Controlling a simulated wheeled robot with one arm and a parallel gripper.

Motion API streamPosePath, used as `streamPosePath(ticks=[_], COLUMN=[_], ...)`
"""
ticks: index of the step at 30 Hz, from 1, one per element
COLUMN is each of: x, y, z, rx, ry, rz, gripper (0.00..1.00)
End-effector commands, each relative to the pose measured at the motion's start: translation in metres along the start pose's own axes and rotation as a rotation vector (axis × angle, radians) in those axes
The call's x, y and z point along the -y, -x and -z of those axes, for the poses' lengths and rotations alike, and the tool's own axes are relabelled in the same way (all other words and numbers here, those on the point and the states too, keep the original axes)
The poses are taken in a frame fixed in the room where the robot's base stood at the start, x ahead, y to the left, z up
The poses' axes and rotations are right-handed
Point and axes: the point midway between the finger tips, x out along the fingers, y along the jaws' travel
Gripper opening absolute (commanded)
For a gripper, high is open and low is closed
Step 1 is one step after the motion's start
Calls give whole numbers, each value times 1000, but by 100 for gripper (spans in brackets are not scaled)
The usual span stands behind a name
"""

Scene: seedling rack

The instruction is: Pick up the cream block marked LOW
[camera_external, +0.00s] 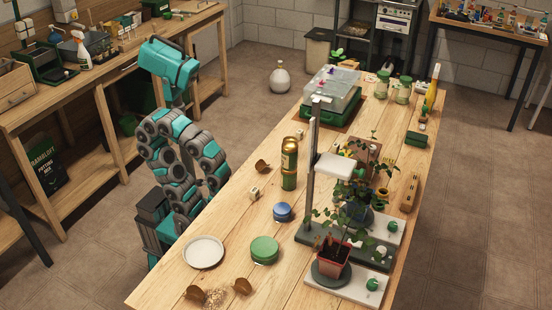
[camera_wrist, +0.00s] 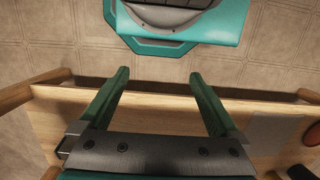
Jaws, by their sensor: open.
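Two small cream blocks sit on the long wooden table (camera_external: 222,225) in the external view. One cream block (camera_external: 253,193) is near the table's left edge, just below a tipped brown pot. My arm is folded up left of the table, away from both blocks. No block shows in the wrist view.
A green-gold canister (camera_external: 289,163), a blue tin (camera_external: 283,212) and the tipped brown pot (camera_external: 262,166) stand near the nearer block. A tall grey stand (camera_external: 313,150) and a potted plant (camera_external: 333,258) crowd the right. A workbench (camera_external: 110,60) is behind my arm.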

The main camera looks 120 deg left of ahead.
Motion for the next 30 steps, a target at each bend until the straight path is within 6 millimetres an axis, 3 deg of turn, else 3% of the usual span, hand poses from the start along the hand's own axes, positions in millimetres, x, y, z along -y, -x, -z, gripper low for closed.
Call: streamPosePath(ticks=[3,9,16,20,23,26,27,30], x=[0,0,2,26,70,127,148,189], y=[0,0,1,12,41,93,118,177], z=[0,0,1,9,20,25,26,24], rx=[0,-1,-2,-27,-62,-78,-80,-60], ry=[1,1,-1,-38,-93,-145,-156,-159], rz=[1,1,5,81,230,443,529,711], gripper=[97,76,76,76,76,76,76,76])
